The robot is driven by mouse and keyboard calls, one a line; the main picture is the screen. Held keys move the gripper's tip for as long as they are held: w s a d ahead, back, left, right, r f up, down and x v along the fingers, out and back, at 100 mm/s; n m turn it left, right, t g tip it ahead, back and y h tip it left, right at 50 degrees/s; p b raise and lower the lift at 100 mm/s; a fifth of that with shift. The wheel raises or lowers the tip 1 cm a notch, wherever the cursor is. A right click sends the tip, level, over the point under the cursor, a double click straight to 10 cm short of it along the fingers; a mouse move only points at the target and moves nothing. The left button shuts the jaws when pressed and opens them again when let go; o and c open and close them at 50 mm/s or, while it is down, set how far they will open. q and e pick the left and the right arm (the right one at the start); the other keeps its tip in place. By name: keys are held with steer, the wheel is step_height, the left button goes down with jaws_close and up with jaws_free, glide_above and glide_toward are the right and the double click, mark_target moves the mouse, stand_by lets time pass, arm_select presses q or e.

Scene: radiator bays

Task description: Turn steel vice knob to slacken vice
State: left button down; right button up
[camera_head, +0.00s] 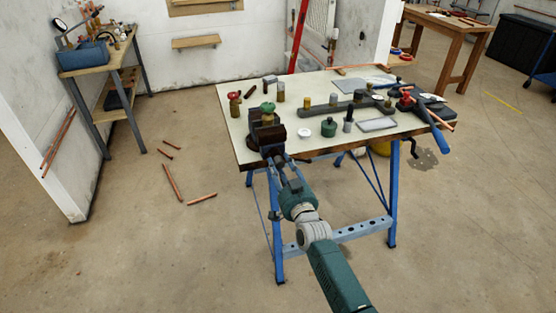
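The dark vice (267,132) is at the front left corner of the pale workbench top (305,148). My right arm reaches up from the bottom of the picture. Its gripper (279,163) is at the front of the vice, below the bench top's edge. The fingers are small and dark against the vice, so I cannot tell whether they are open, shut or touching it. The vice's knob is not clearly visible and may be hidden by the gripper. A green-topped fitting (268,108) shows at the top of the vice. My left gripper is out of view.
A red-topped valve (234,98), a green pot (328,127), a tray (378,124) and a blue-handled tool (438,136) are on the bench. Its blue legs (393,190) stand near my arm. Copper pipes (172,182) lie on the floor, which is otherwise largely clear.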

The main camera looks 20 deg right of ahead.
jaws_close()
steer(key=shift+r+n+p, duration=0.15)
steer(key=shift+n+p, duration=0.3)
steer(key=shift+n, duration=1.95)
steer(key=n, duration=0.5)
steer(key=n+b, duration=0.1)
steer(key=n, duration=0.4)
steer(key=shift+f, duration=0.2)
steer(key=n+b, duration=0.3)
steer(key=n, duration=0.5)
steer(key=shift+o, duration=0.8)
jaws_free()
steer(key=shift+r+n+p, duration=0.25)
steer(key=shift+n+p, duration=0.05)
steer(key=shift+w+f, duration=0.1)
steer(key=shift+f, duration=0.05)
